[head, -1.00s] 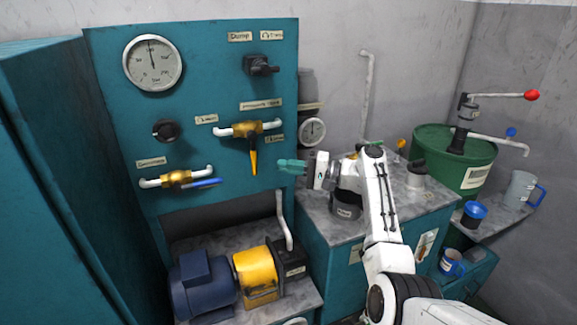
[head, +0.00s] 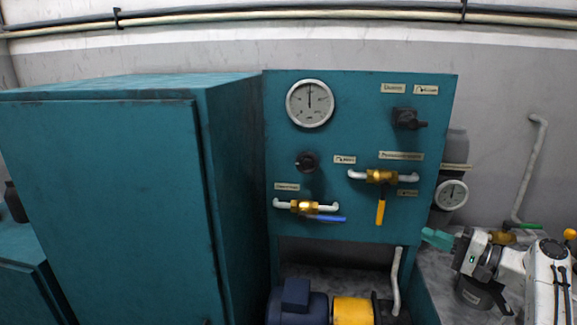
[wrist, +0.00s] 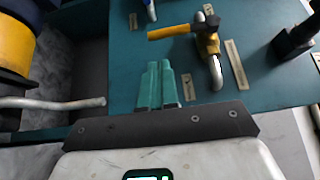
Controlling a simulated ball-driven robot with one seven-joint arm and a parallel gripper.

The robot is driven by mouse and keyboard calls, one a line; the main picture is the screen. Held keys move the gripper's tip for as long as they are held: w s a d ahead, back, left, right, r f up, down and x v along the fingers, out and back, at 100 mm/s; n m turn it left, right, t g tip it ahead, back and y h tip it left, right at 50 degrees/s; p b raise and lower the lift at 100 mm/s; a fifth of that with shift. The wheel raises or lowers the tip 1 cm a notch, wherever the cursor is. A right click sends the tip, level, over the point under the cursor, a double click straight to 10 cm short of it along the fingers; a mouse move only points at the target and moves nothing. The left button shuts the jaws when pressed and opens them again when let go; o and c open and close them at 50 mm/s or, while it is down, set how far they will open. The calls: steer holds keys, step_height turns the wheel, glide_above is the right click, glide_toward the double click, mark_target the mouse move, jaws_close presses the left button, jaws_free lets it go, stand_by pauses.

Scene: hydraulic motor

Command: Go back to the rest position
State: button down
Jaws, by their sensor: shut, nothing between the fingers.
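My gripper (head: 437,238) shows at the right of the head view, its teal fingers shut and empty, pointing left toward the lower right edge of the teal panel. In the wrist view the two teal fingers (wrist: 156,85) lie side by side, closed, in front of the panel. The yellow-handled valve (head: 381,178) is on the panel, its handle hanging down; it also shows in the wrist view (wrist: 208,40), beyond the fingers. My fingers appear apart from it.
The teal panel (head: 350,225) carries a gauge (head: 310,103), a black knob (head: 306,162), a black switch (head: 408,119) and a blue-handled valve (head: 306,207). A blue motor (head: 296,303) and yellow coupling (head: 352,311) sit below. A tall teal cabinet (head: 110,200) stands left.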

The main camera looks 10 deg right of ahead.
steer(key=s+a+f+n+g+h, duration=0.2)
steer(key=s+a+f+g+h, duration=0.3)
steer(key=s+f, duration=0.55)
steer(key=s+a+f+n+g, duration=0.25)
steer(key=s+a+f, duration=0.45)
steer(key=f, duration=0.6)
steer(key=s+a+f+n+g+h, duration=0.1)
steer(key=s+n+g+h, duration=0.4)
steer(key=s, duration=2.3)
steer(key=shift+s+a+f+h, duration=0.15)
steer(key=shift+a+f+h, duration=0.4)
steer(key=shift+h, duration=0.55)
steer(key=shift+r, duration=0.15)
